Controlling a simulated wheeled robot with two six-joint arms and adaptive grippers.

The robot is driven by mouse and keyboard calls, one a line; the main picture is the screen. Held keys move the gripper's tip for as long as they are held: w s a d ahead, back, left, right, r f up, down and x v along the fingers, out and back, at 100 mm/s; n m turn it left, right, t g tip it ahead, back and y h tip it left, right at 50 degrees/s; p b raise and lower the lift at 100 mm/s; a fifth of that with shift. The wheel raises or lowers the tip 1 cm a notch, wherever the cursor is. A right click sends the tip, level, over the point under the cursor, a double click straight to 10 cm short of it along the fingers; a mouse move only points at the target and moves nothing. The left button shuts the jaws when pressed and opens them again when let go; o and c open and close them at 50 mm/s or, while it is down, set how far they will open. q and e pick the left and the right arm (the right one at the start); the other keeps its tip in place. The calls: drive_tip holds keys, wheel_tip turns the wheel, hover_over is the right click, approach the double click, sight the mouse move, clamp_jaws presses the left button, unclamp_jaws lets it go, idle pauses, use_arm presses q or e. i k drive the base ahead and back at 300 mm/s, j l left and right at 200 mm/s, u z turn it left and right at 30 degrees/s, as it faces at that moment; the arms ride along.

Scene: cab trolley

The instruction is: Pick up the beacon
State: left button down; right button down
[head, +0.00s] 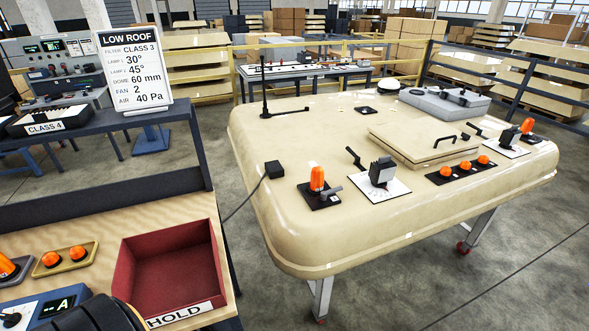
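An orange beacon (317,178) stands upright on a black base plate near the front left of the cream cab roof (345,235). A grey lever-like part sticks out beside its base. A second orange beacon-like piece (527,126) stands on a black base at the roof's right end. A third orange piece (7,267) is cut off by the left edge, on the wooden bench. The picture does not tell which one the task means. Neither gripper's fingers are in view. A black rounded part at the bottom left edge is cut off, and I cannot tell what it is.
A red bin labelled HOLD (170,265) and a tray with two orange domes (65,260) sit on the bench. The roof also carries a lamp on a white plate (382,175), a hatch (425,140) and an antenna (264,90).

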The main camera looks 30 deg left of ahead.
sight(315, 187)
drive_tip(key=j+u, duration=0.1)
drive_tip(key=u, duration=0.7)
